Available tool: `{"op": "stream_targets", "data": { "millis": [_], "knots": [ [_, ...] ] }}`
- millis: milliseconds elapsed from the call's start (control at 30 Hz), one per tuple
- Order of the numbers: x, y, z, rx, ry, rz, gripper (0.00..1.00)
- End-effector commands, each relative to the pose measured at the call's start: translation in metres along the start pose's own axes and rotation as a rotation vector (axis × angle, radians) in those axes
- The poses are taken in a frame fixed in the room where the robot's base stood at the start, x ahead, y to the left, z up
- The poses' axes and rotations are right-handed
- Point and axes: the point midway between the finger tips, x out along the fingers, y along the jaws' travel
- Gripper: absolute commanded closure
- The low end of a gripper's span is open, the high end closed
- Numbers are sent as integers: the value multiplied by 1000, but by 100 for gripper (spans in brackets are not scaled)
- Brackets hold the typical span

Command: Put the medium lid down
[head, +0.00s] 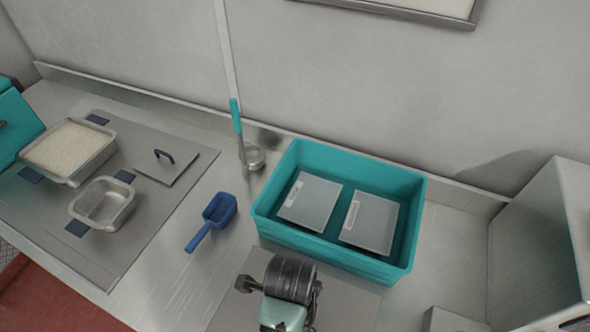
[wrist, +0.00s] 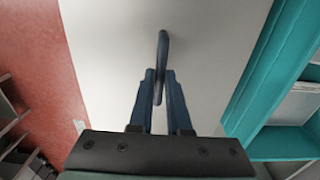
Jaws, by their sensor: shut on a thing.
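My gripper (wrist: 160,85) is shut on the dark upright handle (wrist: 161,50) of the medium lid. The lid (wrist: 110,60) is a flat pale plate that fills the middle of the wrist view. In the head view the lid (head: 345,300) shows as a grey plate around my wrist at the bottom, just in front of the teal bin. My wrist hides part of it there. I cannot tell whether it touches the counter or is held above it.
The teal bin (head: 262,212) holds two flat pale packs. Further left are a filled pan (head: 104,167), a smaller empty pan (head: 120,217) and another handled lid (head: 178,181). A grey box (head: 540,240) stands right.

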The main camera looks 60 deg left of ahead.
Motion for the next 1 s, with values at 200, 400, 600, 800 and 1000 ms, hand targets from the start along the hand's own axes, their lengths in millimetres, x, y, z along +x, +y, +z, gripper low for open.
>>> {"op": "stream_targets", "data": {
  "millis": [200,400,600,800,1000],
  "knots": [
    [36,1,0,-1,0,3,100],
    [53,1,0,-1,0,3,100],
    [79,1,0,-2,0,2,100],
    [85,0,0,0,0,-1,100],
    [86,0,0,0,0,-1,100]
  ]
}}
